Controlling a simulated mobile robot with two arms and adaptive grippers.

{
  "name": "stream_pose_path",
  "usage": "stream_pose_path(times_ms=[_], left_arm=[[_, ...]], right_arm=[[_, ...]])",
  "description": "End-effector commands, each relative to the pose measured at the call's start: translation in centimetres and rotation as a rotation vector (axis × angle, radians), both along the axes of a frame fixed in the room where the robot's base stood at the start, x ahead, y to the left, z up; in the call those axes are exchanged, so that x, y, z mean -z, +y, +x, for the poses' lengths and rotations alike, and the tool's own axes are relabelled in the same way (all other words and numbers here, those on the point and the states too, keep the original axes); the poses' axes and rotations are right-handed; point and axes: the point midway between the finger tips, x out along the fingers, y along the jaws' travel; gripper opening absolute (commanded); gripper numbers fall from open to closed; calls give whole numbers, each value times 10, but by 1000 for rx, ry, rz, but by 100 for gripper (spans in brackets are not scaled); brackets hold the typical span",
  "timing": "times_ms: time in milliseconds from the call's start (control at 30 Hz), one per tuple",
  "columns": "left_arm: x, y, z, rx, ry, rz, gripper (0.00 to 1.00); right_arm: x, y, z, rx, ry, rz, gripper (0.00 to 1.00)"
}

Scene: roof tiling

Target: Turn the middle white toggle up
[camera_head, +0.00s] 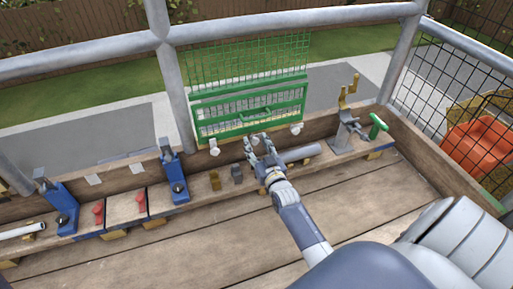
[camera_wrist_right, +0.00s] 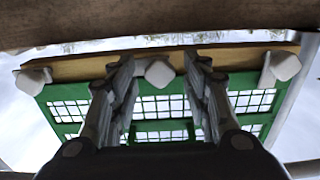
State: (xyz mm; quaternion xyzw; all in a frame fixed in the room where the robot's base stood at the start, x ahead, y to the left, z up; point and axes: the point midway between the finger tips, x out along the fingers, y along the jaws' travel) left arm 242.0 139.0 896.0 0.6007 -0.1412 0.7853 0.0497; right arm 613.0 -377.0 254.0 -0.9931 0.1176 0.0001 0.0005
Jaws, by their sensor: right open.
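Three white toggles sit along the wooden strip under the green grid frame (camera_head: 243,122). In the head view, the left toggle (camera_head: 214,147) and right toggle (camera_head: 296,129) show clearly, while the middle white toggle (camera_head: 255,140) is partly hidden by my right gripper (camera_head: 259,148). In the right wrist view, the middle toggle (camera_wrist_right: 158,73) lies between the two spread fingers of my right gripper (camera_wrist_right: 160,72), with a gap on each side. My right gripper is open and holds nothing. My left gripper is not in view.
Blue clamps (camera_head: 175,178), red pieces (camera_head: 141,201) and small brown and grey blocks (camera_head: 214,181) line the bench to the left. The plank floor (camera_head: 220,235) in front is clear.

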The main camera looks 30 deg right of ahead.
Motion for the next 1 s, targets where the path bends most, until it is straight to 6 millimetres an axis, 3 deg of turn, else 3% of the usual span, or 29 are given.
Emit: stream_pose_path(times_ms=[367,567,600,1000], left_arm=[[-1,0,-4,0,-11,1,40],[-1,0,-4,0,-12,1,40],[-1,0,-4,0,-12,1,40],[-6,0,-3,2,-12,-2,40]], right_arm=[[0,-2,6,0,0,-1,44],[0,-2,5,0,0,-1,3],[0,-2,5,0,0,-1,0],[-2,-1,6,0,14,-53,0]])
